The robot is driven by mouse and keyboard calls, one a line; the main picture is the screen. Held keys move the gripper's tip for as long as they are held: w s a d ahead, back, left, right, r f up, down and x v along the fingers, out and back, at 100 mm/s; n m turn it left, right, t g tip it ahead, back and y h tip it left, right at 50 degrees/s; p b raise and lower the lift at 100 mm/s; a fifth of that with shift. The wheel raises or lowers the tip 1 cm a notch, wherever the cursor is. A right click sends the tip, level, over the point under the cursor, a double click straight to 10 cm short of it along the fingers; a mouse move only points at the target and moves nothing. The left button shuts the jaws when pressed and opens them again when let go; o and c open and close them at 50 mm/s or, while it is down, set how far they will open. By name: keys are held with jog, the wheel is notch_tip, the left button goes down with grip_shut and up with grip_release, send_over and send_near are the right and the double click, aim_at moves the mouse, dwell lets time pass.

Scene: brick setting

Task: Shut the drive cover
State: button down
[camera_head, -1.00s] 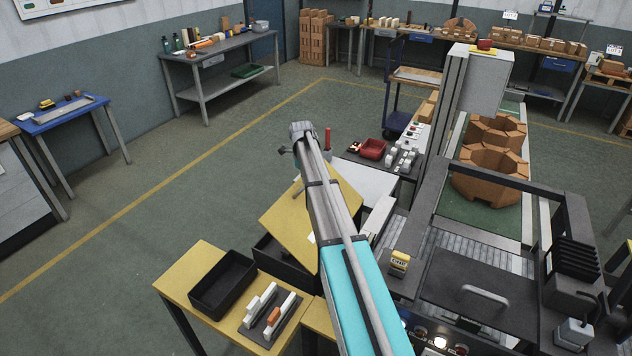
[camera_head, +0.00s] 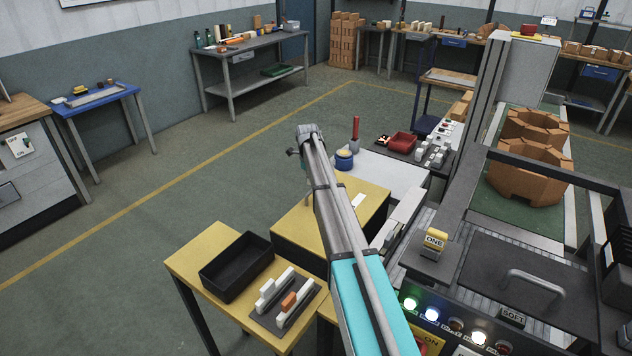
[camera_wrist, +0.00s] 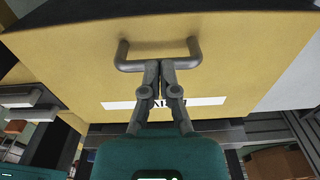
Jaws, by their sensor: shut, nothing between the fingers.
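The drive cover is the yellow panel (camera_head: 290,228) left of the press frame in the head view. It looks level there, with no dark gap at its near left edge. In the wrist view the yellow cover (camera_wrist: 80,62) fills most of the picture, with a grey bar handle (camera_wrist: 122,58) and a white label (camera_wrist: 207,101) partly hidden by my fingers. My gripper (camera_wrist: 167,66) is shut and empty, its tips at the handle bar; I cannot tell whether they touch it.
A yellow side table (camera_head: 192,262) in front holds a black bin (camera_head: 237,266) and a dark rack of white and orange blocks (camera_head: 277,314). Right of my arm are a lit button panel (camera_head: 450,322) and a dark hood with a handle (camera_head: 500,265). The floor at left is clear.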

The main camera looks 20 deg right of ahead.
jog(key=shift+w+a+f+b, duration=0.15)
jog(key=shift+f+b, duration=0.2)
jog(key=shift+f, duration=0.2)
jog(key=shift+w+a+f+b, duration=0.1)
jog(key=shift+w+f+b, duration=0.05)
jog(key=shift+f+b, duration=0.3)
jog(key=shift+r, duration=0.1)
jog(key=w+a+r+p, duration=0.5)
jog(key=w+r+p, duration=0.2)
jog(key=r+p, duration=0.2)
jog(key=shift+a+p, duration=0.35)
jog(key=shift+r, duration=0.1)
dwell(0.5)
jog(key=s+a+n, duration=0.2)
jog(key=s+n, duration=0.7)
jog(key=s, duration=0.6)
jog(key=s+a+n, duration=0.3)
jog(key=s+n, duration=0.7)
jog(key=s, duration=0.6)
jog(key=s+a+n, duration=0.3)
jog(key=s+n, duration=0.6)
jog(key=s, duration=0.7)
jog(key=shift+a+n, duration=0.25)
jog(key=shift+n, duration=0.15)
